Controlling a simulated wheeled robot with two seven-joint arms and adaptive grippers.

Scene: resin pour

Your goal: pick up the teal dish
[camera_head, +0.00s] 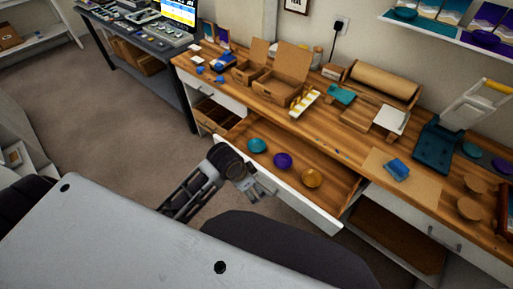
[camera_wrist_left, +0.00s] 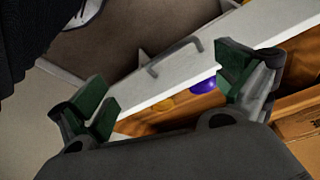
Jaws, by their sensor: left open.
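The teal dish (camera_head: 257,145) lies in the open bench drawer (camera_head: 337,188), at the left of a row of three. My left gripper (camera_head: 256,190) is open and empty, near the drawer's white front and short of the teal dish. The teal dish does not show there. My right gripper is not in view.
The wooden benchtop (camera_head: 338,125) above the drawer holds open cardboard boxes (camera_head: 283,77), a blue item (camera_head: 396,170) and a dark teal press (camera_head: 437,145). The floor (camera_head: 120,130) left of the bench is clear.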

